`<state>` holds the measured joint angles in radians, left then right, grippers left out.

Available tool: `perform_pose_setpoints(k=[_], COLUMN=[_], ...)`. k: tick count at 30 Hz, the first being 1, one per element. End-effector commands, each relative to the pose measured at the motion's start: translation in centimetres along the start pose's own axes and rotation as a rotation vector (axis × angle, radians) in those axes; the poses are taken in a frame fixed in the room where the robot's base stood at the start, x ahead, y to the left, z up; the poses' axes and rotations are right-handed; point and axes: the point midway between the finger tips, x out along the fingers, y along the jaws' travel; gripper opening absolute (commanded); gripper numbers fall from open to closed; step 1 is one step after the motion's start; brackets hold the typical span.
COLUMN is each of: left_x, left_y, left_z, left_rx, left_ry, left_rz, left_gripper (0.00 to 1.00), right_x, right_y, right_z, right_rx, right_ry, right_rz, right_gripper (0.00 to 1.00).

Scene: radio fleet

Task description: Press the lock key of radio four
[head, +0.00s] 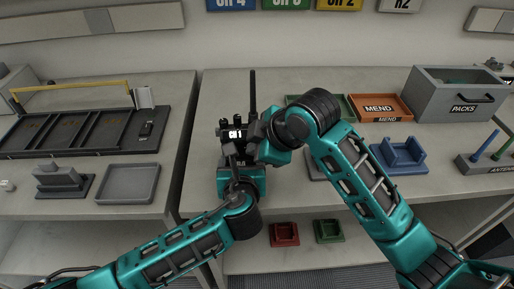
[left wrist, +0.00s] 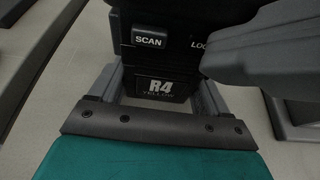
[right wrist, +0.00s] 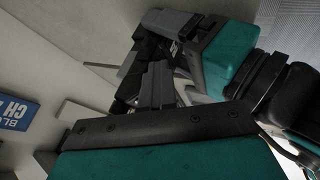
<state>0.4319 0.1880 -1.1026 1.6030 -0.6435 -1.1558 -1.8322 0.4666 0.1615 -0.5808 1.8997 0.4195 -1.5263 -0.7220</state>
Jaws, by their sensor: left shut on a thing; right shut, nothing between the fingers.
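Radio four (head: 236,134) is black, with knobs, an antenna and a lit screen that seems to read CH 1. It is held upright above the middle table. My left gripper (head: 238,166) is shut around the radio's lower body. My right gripper (head: 258,140) is shut and empty at the radio's right side. Its grey fingers (left wrist: 245,55) cover part of the lock key area; I cannot tell whether they touch.
An orange MEND tray (head: 382,107), a grey PACKS box (head: 458,94), a blue cradle (head: 400,157) and an antenna stand (head: 488,162) are on the right. A divided dark rack (head: 85,133) and grey tray (head: 128,183) are on the left. Red (head: 284,234) and green trays (head: 328,231) sit below.

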Motion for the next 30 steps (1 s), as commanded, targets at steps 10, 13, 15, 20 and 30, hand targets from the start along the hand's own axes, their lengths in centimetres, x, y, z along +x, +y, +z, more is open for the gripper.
perform_pose_setpoints(k=[10,13,15,20,30], left_x=[-0.3,-0.2,-0.2,-0.1,0.0], left_y=[-0.3,-0.2,-0.1,0.0,0.1], left_z=[-0.6,-0.7,-0.7,-0.8,-0.9], left_rx=[0.002,0.003,0.003,0.003,0.004], left_ry=[0.011,0.013,0.014,0.015,0.018], left_rz=[-0.007,-0.005,-0.003,0.000,0.005], left_gripper=[0.36,0.36,0.36,0.36,0.36], right_x=[-2.8,-4.9,-6.3,-8.8,-10.1], right_y=[0.4,0.4,0.3,0.1,0.0], right_z=[0.3,0.2,0.1,0.0,0.0], right_rx=[0.002,0.000,0.001,0.000,0.001], right_ry=[-0.007,-0.004,-0.002,-0.001,0.000], right_rz=[0.015,0.014,0.012,0.007,0.001], right_gripper=[0.00,0.00,0.00,0.00,0.00])
